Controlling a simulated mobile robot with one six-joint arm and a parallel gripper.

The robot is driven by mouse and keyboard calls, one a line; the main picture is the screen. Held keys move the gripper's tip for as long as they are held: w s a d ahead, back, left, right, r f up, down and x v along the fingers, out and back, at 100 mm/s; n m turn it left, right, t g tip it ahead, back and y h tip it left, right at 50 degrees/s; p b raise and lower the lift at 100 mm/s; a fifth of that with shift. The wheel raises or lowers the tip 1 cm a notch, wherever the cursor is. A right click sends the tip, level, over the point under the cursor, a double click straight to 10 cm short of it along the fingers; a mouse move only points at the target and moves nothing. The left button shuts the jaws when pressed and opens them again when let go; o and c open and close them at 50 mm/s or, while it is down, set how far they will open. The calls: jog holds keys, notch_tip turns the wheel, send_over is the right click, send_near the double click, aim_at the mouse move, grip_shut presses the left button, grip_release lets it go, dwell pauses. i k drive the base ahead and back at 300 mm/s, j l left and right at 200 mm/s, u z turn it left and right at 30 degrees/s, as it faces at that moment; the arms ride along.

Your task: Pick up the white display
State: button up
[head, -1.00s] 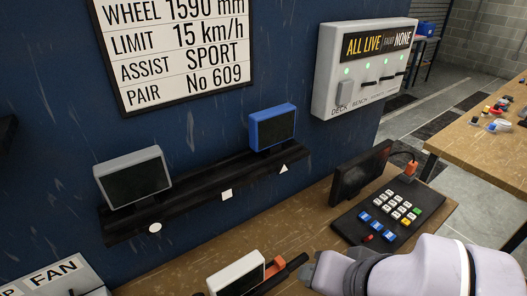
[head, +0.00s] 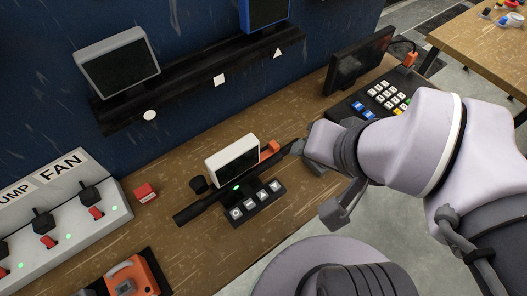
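The white display (head: 232,160), with a dark screen, is mounted at a tilt on a black handlebar (head: 200,206) above the wooden bench. An orange piece (head: 270,148) sits at its right side. My arm comes in from the right, and its grey end, my gripper (head: 336,205), is right of the display and apart from it. The fingers are partly hidden by my arm, so their opening is unclear.
A black keypad with white buttons (head: 258,203) lies in front of the display. A grey display (head: 118,66) and a blue display (head: 265,10) stand on the wall shelf (head: 190,85). A switch box (head: 75,215), red block (head: 146,193) and orange device (head: 133,278) are left.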

aim_at(232, 164)
jog(key=i+l+u, duration=0.1)
jog(key=u, duration=0.3)
jog(key=l+u, duration=0.55)
jog(key=u, duration=0.25)
